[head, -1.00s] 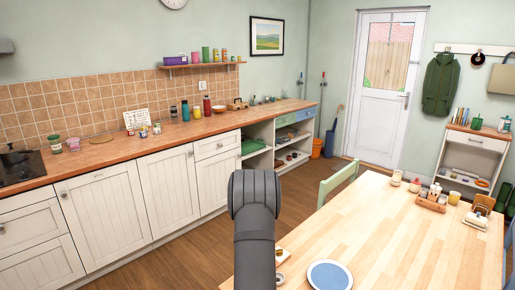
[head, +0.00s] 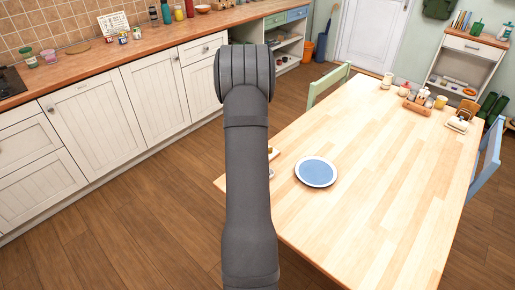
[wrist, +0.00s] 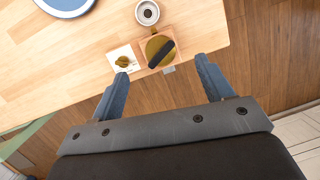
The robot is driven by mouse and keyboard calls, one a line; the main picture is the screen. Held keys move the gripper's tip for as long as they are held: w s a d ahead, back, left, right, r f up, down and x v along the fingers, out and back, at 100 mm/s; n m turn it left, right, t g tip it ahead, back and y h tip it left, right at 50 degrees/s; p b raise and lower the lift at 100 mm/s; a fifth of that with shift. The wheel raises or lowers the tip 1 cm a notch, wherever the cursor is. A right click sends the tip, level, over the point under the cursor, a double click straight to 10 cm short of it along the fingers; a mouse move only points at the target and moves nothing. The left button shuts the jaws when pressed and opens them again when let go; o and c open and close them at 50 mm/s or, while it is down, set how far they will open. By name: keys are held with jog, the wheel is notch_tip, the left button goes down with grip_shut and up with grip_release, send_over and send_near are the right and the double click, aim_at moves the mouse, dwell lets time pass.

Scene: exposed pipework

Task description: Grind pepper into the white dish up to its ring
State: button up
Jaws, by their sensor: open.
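In the wrist view, a small round white dish (wrist: 138,14) with a grey inside stands near the table's edge. Just below it is a grinder-like thing (wrist: 153,46) with a brass round top and a dark handle, on a wooden block or base. Left of that is a small pale square piece (wrist: 113,54) with a brass knob. My gripper (wrist: 162,66) is open and empty, its two blue-grey fingers apart, the grinder-like thing showing beyond the gap. In the head view my arm hides the gripper and most of these things.
A blue plate with a white rim (head: 316,172) lies on the wooden table (head: 380,190), whose middle is clear. A tray of condiments (head: 417,106) and jars stand at its far end. A green chair (head: 328,84) and blue chair (head: 487,160) flank it.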

notch_tip(320, 180, up, 11)
jog(key=s+n+t+y, duration=0.1)
jog(key=n+t, duration=0.2)
jog(key=n, duration=0.4)
notch_tip(320, 180, down, 17)
jog(key=shift+d+f, duration=0.1)
jog(key=shift+f, duration=0.05)
jog(key=shift+m, duration=0.3)
jog(key=c, duration=1)
